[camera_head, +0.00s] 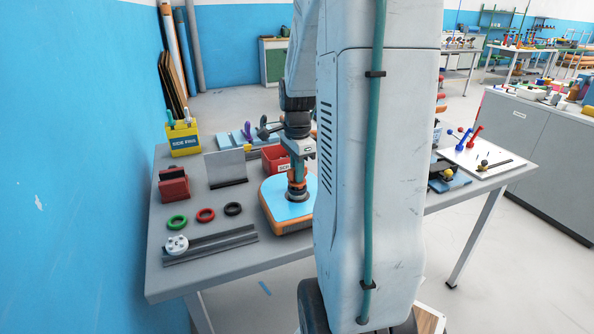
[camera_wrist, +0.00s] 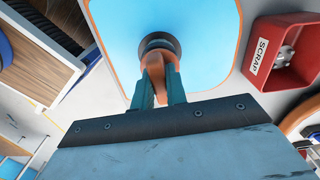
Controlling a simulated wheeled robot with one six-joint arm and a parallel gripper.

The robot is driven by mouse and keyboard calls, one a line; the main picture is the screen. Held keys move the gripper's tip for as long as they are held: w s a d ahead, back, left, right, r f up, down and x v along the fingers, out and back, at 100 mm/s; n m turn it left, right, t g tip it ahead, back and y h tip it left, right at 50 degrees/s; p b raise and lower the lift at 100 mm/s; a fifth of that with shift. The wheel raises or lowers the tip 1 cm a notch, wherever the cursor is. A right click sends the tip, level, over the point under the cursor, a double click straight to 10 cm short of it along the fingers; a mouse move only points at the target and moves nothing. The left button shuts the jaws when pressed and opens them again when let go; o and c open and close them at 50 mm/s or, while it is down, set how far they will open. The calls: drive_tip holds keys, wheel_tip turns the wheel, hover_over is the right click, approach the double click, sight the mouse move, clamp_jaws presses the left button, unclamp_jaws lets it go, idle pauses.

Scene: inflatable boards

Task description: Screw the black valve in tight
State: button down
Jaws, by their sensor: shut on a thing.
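An inflatable board (camera_head: 283,220), light blue with an orange edge, lies on the grey table, and it fills the upper middle of the wrist view (camera_wrist: 207,52). The dark round valve (camera_wrist: 158,44) is at the board's surface, under my gripper. My gripper (camera_wrist: 159,88) points down over it, its two teal fingers shut on an orange handle-like piece (camera_wrist: 153,68) that rises from the valve. In the head view my gripper (camera_head: 298,172) stands above the board. The valve's seat and thread are hidden, so I cannot tell how deep it sits.
A red scrap bin (camera_wrist: 287,55) stands close beside the board. Green, red and black rings (camera_head: 205,215), a metal rail (camera_head: 210,243) and a red block (camera_head: 173,184) lie left on the table (camera_head: 165,284). An upright grey plate (camera_head: 225,168) stands behind. My arm hides the table's middle.

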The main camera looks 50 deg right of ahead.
drive_tip(key=m, duration=0.3)
idle(0.4)
drive_tip(key=shift+m, duration=1.9)
drive_tip(key=shift+m, duration=1.7)
